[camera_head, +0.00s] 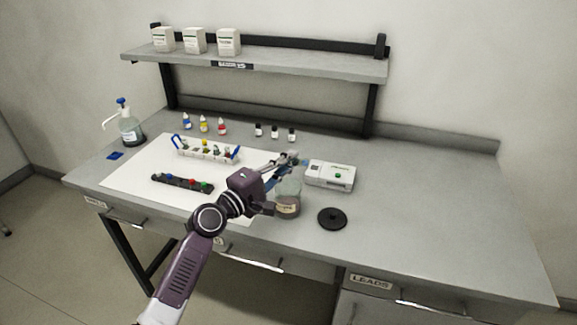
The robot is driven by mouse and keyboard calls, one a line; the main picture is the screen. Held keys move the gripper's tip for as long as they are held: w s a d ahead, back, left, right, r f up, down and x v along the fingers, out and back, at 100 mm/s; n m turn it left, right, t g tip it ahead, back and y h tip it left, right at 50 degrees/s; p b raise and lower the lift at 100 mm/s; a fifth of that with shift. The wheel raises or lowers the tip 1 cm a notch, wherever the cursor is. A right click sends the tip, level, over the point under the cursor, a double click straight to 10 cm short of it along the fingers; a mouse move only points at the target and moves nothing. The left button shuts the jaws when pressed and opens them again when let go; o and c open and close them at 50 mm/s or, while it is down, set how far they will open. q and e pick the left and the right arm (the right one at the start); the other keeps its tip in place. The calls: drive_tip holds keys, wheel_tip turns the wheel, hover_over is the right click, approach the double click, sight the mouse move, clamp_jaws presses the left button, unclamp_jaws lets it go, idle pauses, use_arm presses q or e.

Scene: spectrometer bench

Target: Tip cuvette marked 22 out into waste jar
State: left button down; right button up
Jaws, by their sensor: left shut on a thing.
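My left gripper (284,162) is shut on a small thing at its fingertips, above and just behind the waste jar. The thing, likely the cuvette (297,158), is small and blurred; its number and contents cannot be read. The waste jar (288,207) is a clear jar with a label, standing open on the bench, partly covered by my left gripper and wrist. A black round lid (332,218) lies flat to the right of the jar. My right gripper is not in view.
A white spectrometer (330,175) stands just right of my left gripper. A cuvette rack (207,154) with blue ends and a dark strip with coloured caps (182,183) are on a white mat (125,178). Small bottles (203,124) line the back. The bench's right side (440,210) is clear.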

use_arm(q)
drive_tip(key=shift+f+n+t+b, duration=0.1)
drive_tip(key=shift+n+t+b, duration=0.4)
drive_tip(key=shift+n+b, duration=0.55)
drive_tip(key=shift+n+h, duration=0.3)
drive_tip(key=shift+n, duration=0.25)
drive_tip(key=shift+r, duration=0.2)
drive_tip(key=m+p, duration=0.2)
drive_tip(key=m+g+y+p, duration=0.1)
drive_tip(key=m+p, duration=0.1)
drive_tip(key=m+g+p, duration=0.1)
drive_tip(key=m+p, duration=0.1)
drive_tip(key=shift+a+r+m+p, duration=0.1)
drive_tip(key=shift+r+m+p, duration=0.2)
drive_tip(key=m+y+p, duration=0.1)
drive_tip(key=m+p, duration=0.1)
drive_tip(key=p, duration=0.2)
drive_tip(key=m+y+p, duration=0.1)
drive_tip(key=m+p, duration=0.1)
drive_tip(key=p, duration=0.2)
drive_tip(key=m+y+p, duration=0.2)
drive_tip(key=p, duration=0.1)
drive_tip(key=shift+f+m+g+p, duration=0.25)
drive_tip(key=shift+m+g+p, duration=0.15)
drive_tip(key=shift+f+m+y+p, duration=0.1)
drive_tip(key=shift+m+y+p, duration=0.2)
drive_tip(key=shift+m+p, duration=0.15)
drive_tip(key=shift+f, duration=0.2)
